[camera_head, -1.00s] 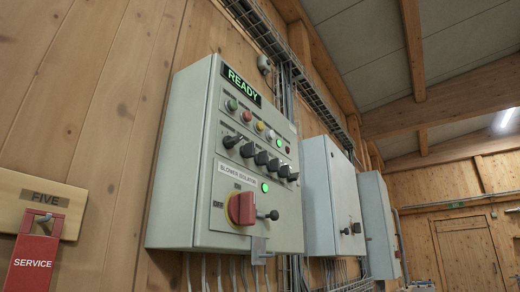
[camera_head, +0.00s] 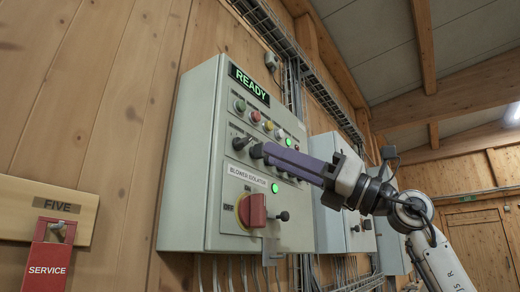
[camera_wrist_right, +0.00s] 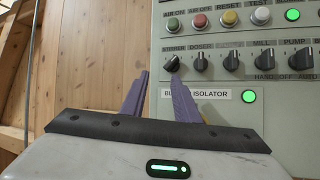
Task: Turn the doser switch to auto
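The doser switch (camera_wrist_right: 201,61) is a black knob, second from the left in the knob row of the grey control panel in the right wrist view. Its lever looks roughly upright; its exact setting is too small to tell. The stirrer knob (camera_wrist_right: 172,63) is to its left. My right gripper (camera_wrist_right: 159,75) is open and empty, its two purple fingers apart. In the wrist view its tips appear below and left of the doser switch. In the head view the right gripper (camera_head: 266,152) reaches in from the right and hides part of the knob row. My left gripper is not in view.
Coloured buttons (camera_wrist_right: 201,20) line the panel above the knobs. Below are the red blower isolator handle (camera_head: 252,210) and a small black knob (camera_head: 284,216). A red service tag (camera_head: 50,258) hangs at lower left. Another grey cabinet (camera_head: 330,220) stands behind my arm.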

